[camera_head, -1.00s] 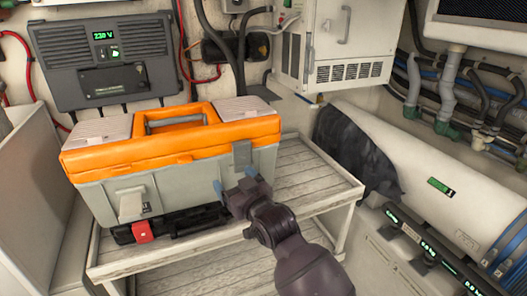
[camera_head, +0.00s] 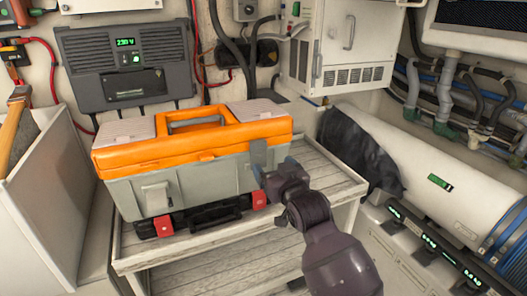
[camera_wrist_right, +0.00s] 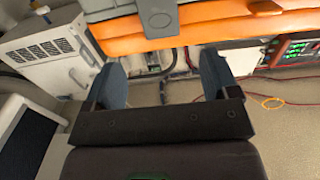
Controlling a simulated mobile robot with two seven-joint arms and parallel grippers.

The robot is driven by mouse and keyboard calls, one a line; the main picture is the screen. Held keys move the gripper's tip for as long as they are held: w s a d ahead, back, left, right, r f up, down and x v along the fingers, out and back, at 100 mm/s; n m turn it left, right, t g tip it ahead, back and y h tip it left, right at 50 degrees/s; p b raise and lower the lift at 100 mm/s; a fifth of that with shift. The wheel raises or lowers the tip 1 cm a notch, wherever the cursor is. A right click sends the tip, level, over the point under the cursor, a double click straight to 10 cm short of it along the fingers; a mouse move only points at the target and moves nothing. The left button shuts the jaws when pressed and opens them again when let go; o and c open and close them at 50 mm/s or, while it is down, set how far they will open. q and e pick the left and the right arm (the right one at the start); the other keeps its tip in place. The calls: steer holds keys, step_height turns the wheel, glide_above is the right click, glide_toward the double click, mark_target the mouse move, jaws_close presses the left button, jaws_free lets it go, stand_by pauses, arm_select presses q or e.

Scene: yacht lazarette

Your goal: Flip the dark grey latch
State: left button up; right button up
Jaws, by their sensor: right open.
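The toolbox has an orange lid (camera_head: 190,150) and a grey body (camera_head: 200,185). The dark grey latch (camera_head: 258,154) is at the right of its front, over the lid edge; in the wrist view it (camera_wrist_right: 158,18) appears at top centre. A lighter grey latch (camera_head: 156,198) is on the left of the front. My right gripper (camera_head: 272,170) is open just below and to the right of the dark latch. In the wrist view its blue-grey fingers (camera_wrist_right: 162,68) are apart with nothing between them, the latch ahead of the gap. Contact cannot be told. My left gripper is not in view.
A black case with red clasps (camera_head: 206,215) is under the toolbox on a pale slatted shelf (camera_head: 320,180). A white bin (camera_head: 55,195) stands left. A white cylinder (camera_head: 430,175) lies right. A grey power unit (camera_head: 120,65) and a white cabinet (camera_head: 330,45) are behind.

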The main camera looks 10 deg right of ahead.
mark_target(259, 150)
steer(key=p+x, duration=0.1)
steer(key=x, duration=0.8)
steer(key=shift+w+a, duration=0.1)
steer(key=shift+w, duration=0.1)
steer(key=shift+c, duration=0.5)
steer(key=c, duration=1.2)
